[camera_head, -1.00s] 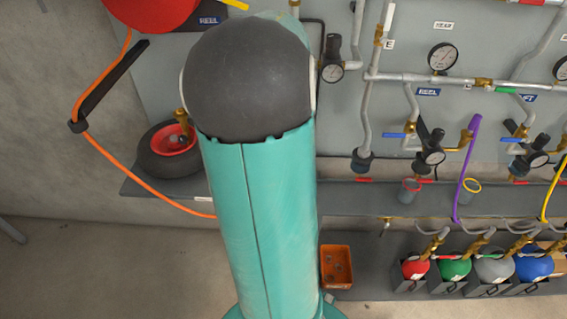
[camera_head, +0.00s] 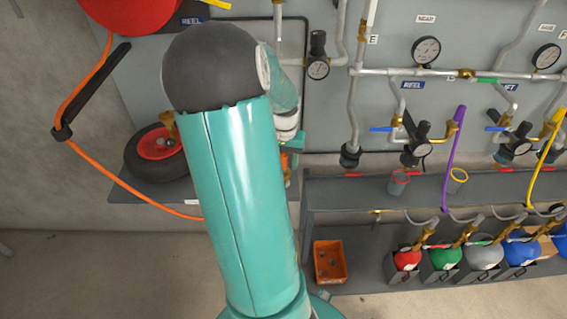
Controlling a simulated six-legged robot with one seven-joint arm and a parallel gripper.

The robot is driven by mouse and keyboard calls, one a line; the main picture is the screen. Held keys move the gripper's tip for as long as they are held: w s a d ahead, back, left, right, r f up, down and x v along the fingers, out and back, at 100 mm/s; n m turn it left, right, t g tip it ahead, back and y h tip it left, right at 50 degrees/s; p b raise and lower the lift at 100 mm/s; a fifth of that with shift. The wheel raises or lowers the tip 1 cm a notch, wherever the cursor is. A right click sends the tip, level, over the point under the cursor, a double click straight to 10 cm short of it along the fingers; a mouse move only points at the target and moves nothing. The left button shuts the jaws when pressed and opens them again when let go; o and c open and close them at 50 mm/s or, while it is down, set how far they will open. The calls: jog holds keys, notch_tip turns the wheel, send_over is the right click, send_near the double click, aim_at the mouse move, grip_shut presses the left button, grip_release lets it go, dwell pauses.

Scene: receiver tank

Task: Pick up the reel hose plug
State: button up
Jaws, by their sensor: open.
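The red hose reel (camera_head: 130,12) shows at the top left. Its orange hose (camera_head: 88,160) loops down past a black bar and runs right along the shelf edge until it goes behind my arm. I cannot make out the reel hose plug; the hose's end is hidden there. My gripper (camera_head: 292,140) shows only in part, beyond my large teal arm link, in front of the grey panel. Its fingers are mostly hidden, and it is open. A small orange and brass patch shows just below it, too small to name.
A black wheel with a red hub (camera_head: 157,147) lies on the left shelf. Valves, pipes and gauges (camera_head: 426,50) cover the panel at right. A purple hose (camera_head: 453,160) hangs there. An orange bin (camera_head: 329,262) and several coloured bottles (camera_head: 447,257) stand low at right.

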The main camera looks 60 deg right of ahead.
jog(key=shift+w+f, duration=0.1)
jog(key=shift+f, duration=0.55)
grip_shut()
jog(key=shift+r, duration=0.1)
